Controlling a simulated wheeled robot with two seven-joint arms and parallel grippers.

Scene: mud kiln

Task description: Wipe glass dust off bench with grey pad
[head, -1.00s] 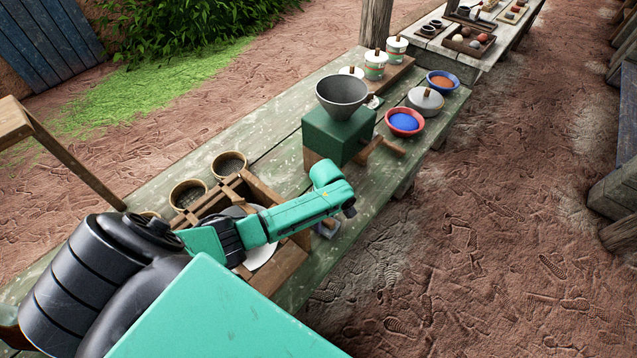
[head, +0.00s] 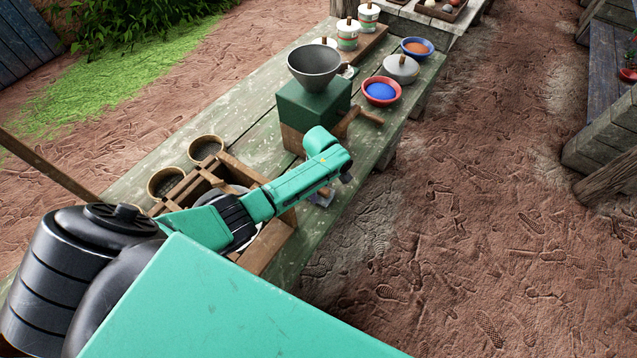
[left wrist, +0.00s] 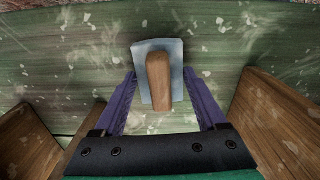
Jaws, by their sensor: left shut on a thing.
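The grey pad (left wrist: 158,75) has a flat blue-grey base and an upright wooden handle. In the left wrist view it is between the two purple fingers of my left gripper (left wrist: 160,88), which is shut on it. In the head view, the pad (head: 322,198) is partly hidden below my teal wrist, near the bench's front edge. The green wooden bench (head: 258,148) carries pale flecks and streaks; in the left wrist view they lie around the pad (left wrist: 90,60). I cannot tell glass dust from worn paint. My right gripper is out of view.
A wooden crate (head: 268,245) stands left of the pad. Beyond it stands a green grinder (head: 308,104) with a grey bowl (head: 314,65) on top and a side handle (head: 365,114). A red bowl of blue powder (head: 381,91) and a lidded grey pot (head: 401,69) stand farther back.

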